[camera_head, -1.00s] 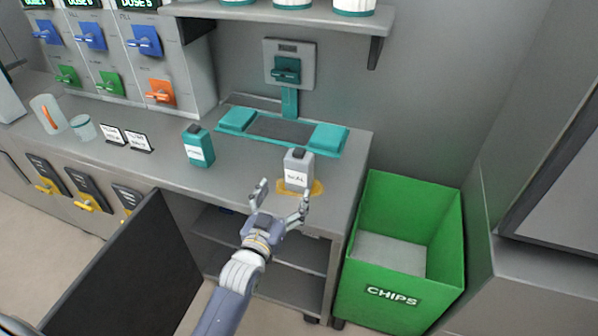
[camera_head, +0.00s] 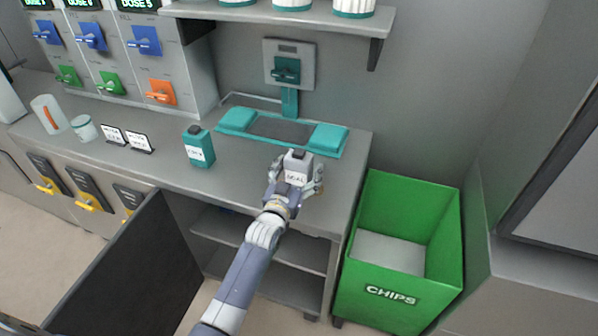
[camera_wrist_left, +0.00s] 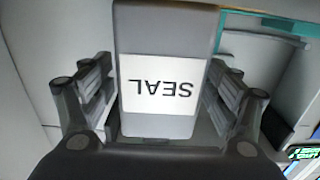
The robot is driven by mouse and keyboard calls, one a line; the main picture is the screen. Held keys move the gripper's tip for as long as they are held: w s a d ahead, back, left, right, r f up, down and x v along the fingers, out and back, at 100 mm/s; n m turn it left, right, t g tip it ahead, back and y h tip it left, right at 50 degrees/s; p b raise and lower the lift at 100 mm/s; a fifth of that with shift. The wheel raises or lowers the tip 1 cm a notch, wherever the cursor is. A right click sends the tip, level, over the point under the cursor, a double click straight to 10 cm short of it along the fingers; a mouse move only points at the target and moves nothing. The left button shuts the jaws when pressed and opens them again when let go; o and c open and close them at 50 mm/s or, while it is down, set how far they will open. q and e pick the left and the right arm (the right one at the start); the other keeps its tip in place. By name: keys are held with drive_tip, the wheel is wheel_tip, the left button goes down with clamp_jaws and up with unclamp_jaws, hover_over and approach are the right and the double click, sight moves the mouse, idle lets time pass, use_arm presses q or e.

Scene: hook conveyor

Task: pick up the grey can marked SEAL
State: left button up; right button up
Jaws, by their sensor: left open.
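The grey can marked SEAL (camera_head: 297,166) stands upright near the right end of the counter (camera_head: 240,183). Its white label faces me. In the left wrist view the can (camera_wrist_left: 165,118) fills the middle, its label upside down. My left gripper (camera_head: 296,180) is open, with one finger on each side of the can. In the left wrist view a gap shows between the can and the left finger; the right finger is very close to it, and I cannot tell whether it touches. My right gripper is not in view.
A teal can (camera_head: 198,147) stands to the left on the counter. A teal device (camera_head: 285,130) lies behind the grey can. A green CHIPS bin (camera_head: 404,290) stands to the right. An open dark door (camera_head: 125,270) is at lower left. A shelf (camera_head: 280,15) hangs above.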

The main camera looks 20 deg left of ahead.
use_arm(q)
drive_tip(key=c, duration=1.3)
drive_tip(key=shift+r, duration=0.1)
drive_tip(key=shift+c, duration=0.5)
